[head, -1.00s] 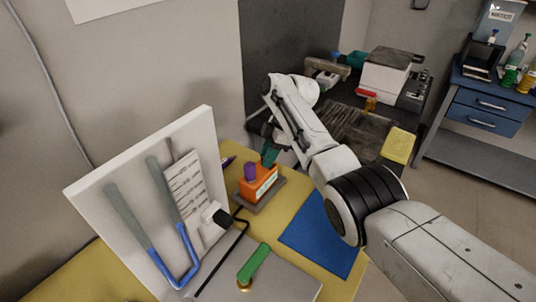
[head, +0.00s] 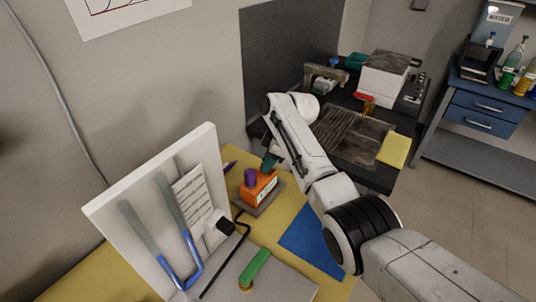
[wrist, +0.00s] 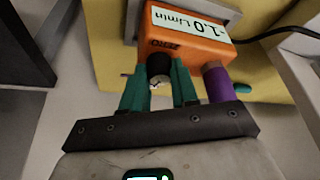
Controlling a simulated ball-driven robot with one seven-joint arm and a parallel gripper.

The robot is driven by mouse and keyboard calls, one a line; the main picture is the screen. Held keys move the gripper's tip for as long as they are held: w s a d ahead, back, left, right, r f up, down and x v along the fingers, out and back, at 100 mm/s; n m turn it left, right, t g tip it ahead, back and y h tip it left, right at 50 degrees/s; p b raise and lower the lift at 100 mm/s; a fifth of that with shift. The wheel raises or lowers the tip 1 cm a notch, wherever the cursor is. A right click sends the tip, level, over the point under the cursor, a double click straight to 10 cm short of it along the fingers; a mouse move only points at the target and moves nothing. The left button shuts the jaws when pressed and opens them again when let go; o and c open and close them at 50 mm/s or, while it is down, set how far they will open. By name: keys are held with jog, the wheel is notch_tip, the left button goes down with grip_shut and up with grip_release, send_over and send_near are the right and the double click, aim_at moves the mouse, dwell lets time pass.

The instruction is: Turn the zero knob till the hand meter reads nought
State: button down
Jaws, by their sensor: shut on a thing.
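The hand meter is an orange box (wrist: 190,45) with a pale display (wrist: 187,25) that appears to read -1.0 L/min. In the head view the meter (head: 258,188) stands on a grey plate on the yellow bench. Its black zero knob (wrist: 158,68), beside the ZERO lettering, has a light mark on its end. My gripper (wrist: 160,82) has green fingers either side of the knob and is shut on it. A purple knob (wrist: 218,82) stands beside the right finger.
A white panel with a blue-ended tube (head: 190,262) stands left of the meter. A blue mat (head: 312,243) lies to the right. A black table with a white box (head: 385,75) is behind.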

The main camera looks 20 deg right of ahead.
jog(key=m+p, duration=0.1)
jog(key=m+t+p, duration=0.1)
jog(key=m, duration=0.1)
jog(key=shift+s+a+r+h, duration=0.1)
jog(key=shift+a+r+h, duration=0.05)
jog(key=shift+h, duration=0.15)
jog(key=shift+m+t+h+p, duration=0.4)
jog(key=shift+m+p, duration=0.4)
jog(key=shift+m, duration=0.7)
jog(key=c, duration=0.8)
grip_release()
jog(key=shift+c, duration=0.2)
jog(key=v, duration=1)
jog(key=shift+s+r, duration=0.2)
jog(key=shift+r, duration=0.05)
